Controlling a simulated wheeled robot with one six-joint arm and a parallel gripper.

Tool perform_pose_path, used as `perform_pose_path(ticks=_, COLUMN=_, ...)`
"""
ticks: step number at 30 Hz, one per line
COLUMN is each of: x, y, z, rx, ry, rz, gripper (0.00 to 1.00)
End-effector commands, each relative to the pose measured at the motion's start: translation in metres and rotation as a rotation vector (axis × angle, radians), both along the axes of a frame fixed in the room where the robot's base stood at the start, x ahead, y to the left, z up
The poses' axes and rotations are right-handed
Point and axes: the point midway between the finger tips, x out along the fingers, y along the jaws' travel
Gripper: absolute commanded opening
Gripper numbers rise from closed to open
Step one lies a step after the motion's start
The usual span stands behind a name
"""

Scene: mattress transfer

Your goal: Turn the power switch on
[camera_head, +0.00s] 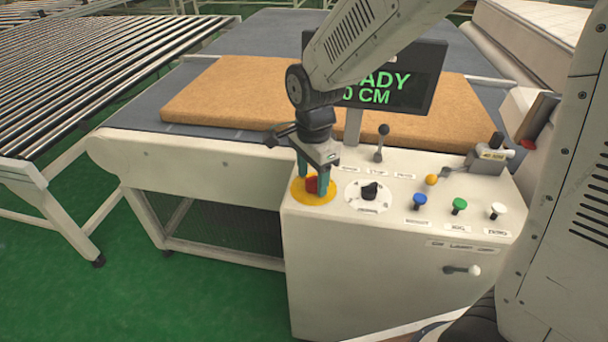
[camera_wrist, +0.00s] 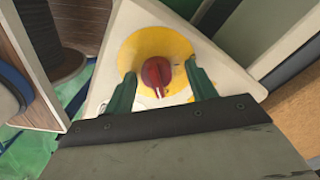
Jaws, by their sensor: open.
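The power switch is a red rotary knob (camera_head: 312,184) on a round yellow plate (camera_head: 309,198) at the left corner of the white control panel. My gripper (camera_head: 315,180) points down over it, with one green finger on each side of the knob. In the wrist view the red knob (camera_wrist: 156,76) sits on the yellow plate (camera_wrist: 148,46) between the two fingertips of my gripper (camera_wrist: 158,80). The fingers are open, with a visible gap to the knob on the left side; contact on the right side is unclear. The knob's ridge runs roughly up and down in the wrist view.
A black selector (camera_head: 370,191), a lever (camera_head: 380,145) and blue (camera_head: 420,200), green (camera_head: 459,205) and white (camera_head: 497,210) buttons share the panel. A display reading "READY" and "0 CM" (camera_head: 405,88) stands behind. A tan mattress (camera_head: 225,92) lies on the conveyor table.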

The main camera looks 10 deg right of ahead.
Motion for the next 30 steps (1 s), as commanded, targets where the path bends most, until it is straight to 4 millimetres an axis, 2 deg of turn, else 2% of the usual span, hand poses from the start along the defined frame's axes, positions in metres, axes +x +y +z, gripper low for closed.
perform_pose_path(ticks=12, x=0.004, y=0.0, z=0.063, rx=0.002, ry=-0.006, rz=-0.001, gripper=0.56)
perform_pose_path(ticks=15, x=0.004, y=0.001, z=0.072, rx=0.001, ry=-0.004, rz=0.001, gripper=0.56)
perform_pose_path(ticks=26, x=0.003, y=0.001, z=0.077, rx=0.001, ry=-0.003, rz=0.002, gripper=0.56)
perform_pose_path(ticks=30, x=0.002, y=0.001, z=0.077, rx=-0.001, ry=0.002, rz=0.067, gripper=0.56)
